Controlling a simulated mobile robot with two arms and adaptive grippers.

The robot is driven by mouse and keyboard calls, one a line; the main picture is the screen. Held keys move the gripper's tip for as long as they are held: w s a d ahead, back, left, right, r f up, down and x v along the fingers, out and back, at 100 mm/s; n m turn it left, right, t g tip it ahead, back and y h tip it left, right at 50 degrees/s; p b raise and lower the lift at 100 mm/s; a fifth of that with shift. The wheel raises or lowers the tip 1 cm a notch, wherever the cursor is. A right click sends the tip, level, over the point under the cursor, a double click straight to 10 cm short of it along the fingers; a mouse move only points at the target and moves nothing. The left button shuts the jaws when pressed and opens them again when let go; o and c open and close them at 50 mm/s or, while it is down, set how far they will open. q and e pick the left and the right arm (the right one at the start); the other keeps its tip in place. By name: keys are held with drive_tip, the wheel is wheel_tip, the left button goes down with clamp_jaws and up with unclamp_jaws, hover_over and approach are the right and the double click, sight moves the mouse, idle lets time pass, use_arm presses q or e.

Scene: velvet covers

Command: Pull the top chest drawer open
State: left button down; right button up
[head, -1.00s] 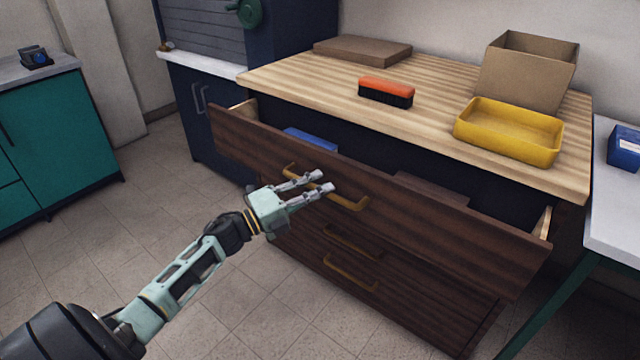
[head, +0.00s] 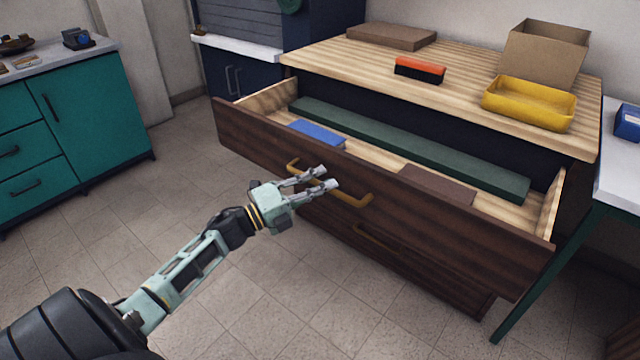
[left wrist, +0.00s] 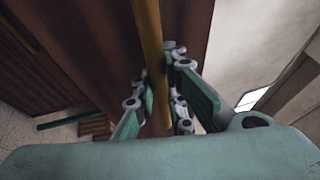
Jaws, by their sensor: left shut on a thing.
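The top chest drawer (head: 420,205) is pulled well out of the wooden chest, with its dark brown front towards me. Its brass bar handle (head: 353,199) runs along the front; it also shows in the left wrist view (left wrist: 149,40). My left gripper (head: 325,178) is shut on this handle near its middle, with fingers on both sides of the bar in the left wrist view. Inside the drawer lie a blue box (head: 316,134), a long green box (head: 400,145) and a flat brown box (head: 437,184). My right gripper is not in view.
On the chest top (head: 455,88) are an orange and black brush (head: 419,70), a yellow tray (head: 528,104), an open cardboard box (head: 545,52) and a flat brown box (head: 391,36). A teal cabinet (head: 105,115) stands left. The floor in front is clear.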

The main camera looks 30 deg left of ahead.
use_arm(q)
drive_tip(key=shift+f, duration=0.15)
drive_tip(key=c, duration=1.8)
unclamp_jaws()
drive_tip(key=v, duration=1.2)
drive_tip(key=shift+w, duration=0.1)
